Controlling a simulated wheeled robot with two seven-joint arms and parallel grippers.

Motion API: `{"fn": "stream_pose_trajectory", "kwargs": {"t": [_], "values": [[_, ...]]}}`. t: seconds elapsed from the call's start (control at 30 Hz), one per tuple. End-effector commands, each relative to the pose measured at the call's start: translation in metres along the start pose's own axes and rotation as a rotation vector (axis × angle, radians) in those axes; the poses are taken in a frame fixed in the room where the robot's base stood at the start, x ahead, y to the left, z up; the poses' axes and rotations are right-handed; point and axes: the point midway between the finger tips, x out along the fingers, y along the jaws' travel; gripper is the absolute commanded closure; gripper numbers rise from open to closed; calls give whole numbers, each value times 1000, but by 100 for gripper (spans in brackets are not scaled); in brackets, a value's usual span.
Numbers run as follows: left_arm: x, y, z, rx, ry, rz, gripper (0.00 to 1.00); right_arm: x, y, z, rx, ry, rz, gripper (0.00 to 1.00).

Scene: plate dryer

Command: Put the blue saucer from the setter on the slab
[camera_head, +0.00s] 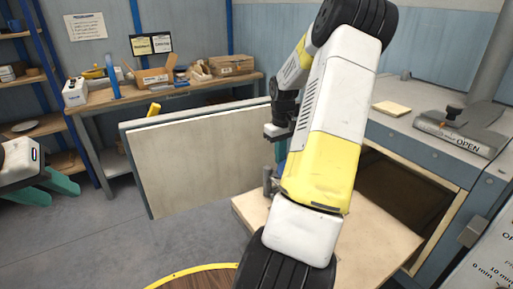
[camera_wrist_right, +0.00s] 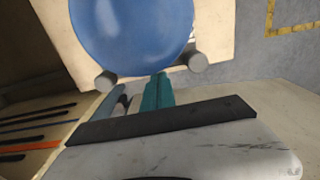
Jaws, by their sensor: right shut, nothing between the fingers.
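In the right wrist view the blue saucer (camera_wrist_right: 130,30) sits between two grey pegs (camera_wrist_right: 105,82) that seem to belong to the setter. My right gripper (camera_wrist_right: 159,80) is shut and empty, its teal fingertips at the saucer's near edge; I cannot tell whether they touch. In the head view my right arm hides this gripper and most of the saucer. A grey peg (camera_head: 267,180) shows left of the arm, over a pale wooden board (camera_head: 380,240). A small pale slab (camera_head: 391,108) lies on the dryer's top. My left gripper (camera_head: 46,187) is open and empty at the far left.
The dryer's chamber (camera_head: 405,190) is open and dark at the right. Its large pale door panel (camera_head: 200,160) stands open left of my right arm. A cluttered workbench (camera_head: 165,90) is at the back. Part of a round, yellow-rimmed top (camera_head: 200,278) shows at the bottom.

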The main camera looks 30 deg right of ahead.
Motion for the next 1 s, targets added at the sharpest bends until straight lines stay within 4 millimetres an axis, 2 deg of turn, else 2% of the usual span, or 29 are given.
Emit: {"fn": "stream_pose_trajectory", "kwargs": {"t": [0.23,0.4,0.53,1.0], "values": [[0,0,0,0,0,0,64,-1,1,5,1,0,2,100],[0,0,0,0,0,0,64,-1,1,36,3,-1,2,100],[0,0,0,0,0,0,64,-1,1,52,3,0,2,100],[0,0,0,0,0,0,64,0,-1,51,0,1,0,100]]}}
